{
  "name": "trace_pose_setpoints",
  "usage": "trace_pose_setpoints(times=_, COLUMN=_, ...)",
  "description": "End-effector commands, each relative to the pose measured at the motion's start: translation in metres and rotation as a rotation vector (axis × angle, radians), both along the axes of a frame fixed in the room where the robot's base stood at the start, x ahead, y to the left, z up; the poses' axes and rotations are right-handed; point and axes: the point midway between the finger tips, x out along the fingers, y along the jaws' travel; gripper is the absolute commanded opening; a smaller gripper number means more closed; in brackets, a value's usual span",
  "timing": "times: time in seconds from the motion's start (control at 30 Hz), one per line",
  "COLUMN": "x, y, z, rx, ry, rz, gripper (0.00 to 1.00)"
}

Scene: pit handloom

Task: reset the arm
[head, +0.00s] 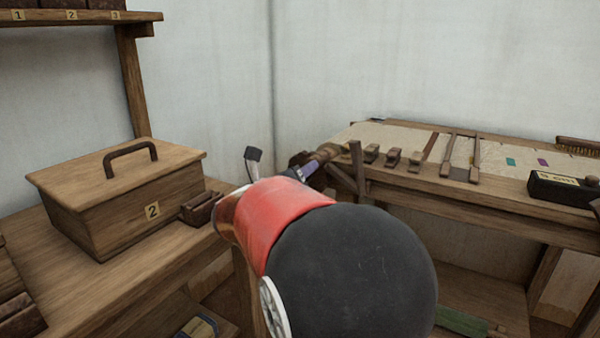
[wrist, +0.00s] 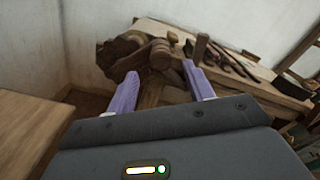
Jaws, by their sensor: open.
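My gripper (wrist: 162,85) is open in the wrist view, with its two purple fingers apart and nothing between them. Beyond the fingers, the end of the wooden loom (wrist: 150,60) shows, apart from them as far as I can tell. In the head view my arm reaches forward from the lower middle. Its red and black links hide much of the centre. A purple part of my gripper (head: 307,170) shows past the arm, near the left end of the loom table (head: 440,188).
A lidded wooden box (head: 122,190) marked 2 stands on the left bench (head: 130,285), with dark blocks (head: 201,208) beside it. A shelf (head: 60,19) is above. A black labelled box (head: 562,189) and several wooden pieces lie on the loom table. White walls close the back.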

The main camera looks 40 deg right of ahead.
Motion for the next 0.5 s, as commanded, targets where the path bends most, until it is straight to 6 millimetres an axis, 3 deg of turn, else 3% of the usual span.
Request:
trace_pose_setpoints(times=0.37, x=-0.003, y=0.0, z=-0.001, rx=0.016, ry=-0.016, rz=-0.004, gripper=0.52)
trace_pose_setpoints(times=0.5, x=-0.027, y=0.009, z=-0.012, rx=0.188, ry=-0.185, rz=-0.052, gripper=0.52)
